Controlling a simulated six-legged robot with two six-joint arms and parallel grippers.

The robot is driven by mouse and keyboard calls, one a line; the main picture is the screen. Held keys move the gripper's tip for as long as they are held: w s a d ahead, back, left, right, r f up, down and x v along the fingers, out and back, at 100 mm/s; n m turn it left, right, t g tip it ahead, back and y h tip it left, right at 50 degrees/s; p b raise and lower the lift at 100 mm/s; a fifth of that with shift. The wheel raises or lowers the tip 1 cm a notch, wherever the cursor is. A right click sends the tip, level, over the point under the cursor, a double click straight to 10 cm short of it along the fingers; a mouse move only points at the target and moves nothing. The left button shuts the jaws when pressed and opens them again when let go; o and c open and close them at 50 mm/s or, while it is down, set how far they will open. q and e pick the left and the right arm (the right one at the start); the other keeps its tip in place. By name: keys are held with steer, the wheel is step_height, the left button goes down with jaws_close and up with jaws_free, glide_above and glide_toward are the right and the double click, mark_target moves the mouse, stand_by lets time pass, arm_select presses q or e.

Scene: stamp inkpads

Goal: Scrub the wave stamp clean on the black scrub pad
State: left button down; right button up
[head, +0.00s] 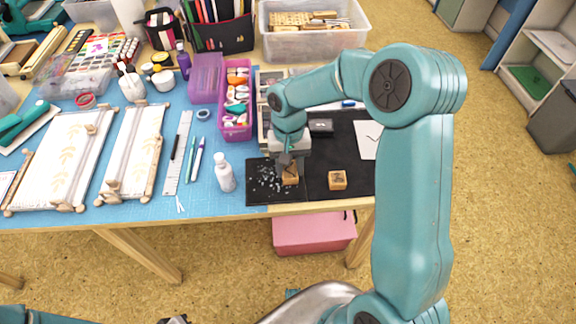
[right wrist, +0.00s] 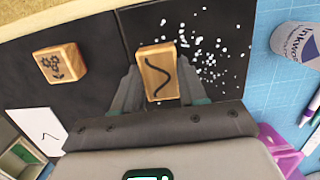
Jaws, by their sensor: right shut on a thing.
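The wave stamp, a small wooden block (right wrist: 158,78) with a black wavy line on its top, is between the fingers of my right gripper (right wrist: 158,90), which is shut on it. In the head view the stamp (head: 290,179) is at the right part of the black scrub pad (head: 258,197). White specks lie on the pad, and the pad also shows in the right wrist view (right wrist: 228,75). I cannot tell whether the stamp touches the pad. Only a dark bit at the bottom edge of the head view may belong to my left gripper; its fingers do not show.
A flower stamp (head: 337,180) stands on the dark mat (head: 320,160), right of the pad. A white card (head: 367,138) with a line lies behind it. A white bottle (head: 224,175) stands left of the pad. A pink bin (head: 237,110) stands farther back.

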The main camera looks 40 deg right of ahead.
step_height(320, 180, up, 2)
steer(key=shift+a+r+p, duration=0.1)
steer(key=shift+r+p, duration=0.15)
steer(key=shift+p, duration=0.15)
steer(key=shift+w+a+r, duration=0.1)
steer(key=shift+a+r, duration=0.05)
steer(key=shift+r, duration=0.05)
steer(key=shift+r+p, duration=1.45)
steer(key=shift+r, duration=0.15)
steer(key=shift+r+p, duration=0.65)
steer(key=shift+r, duration=0.4)
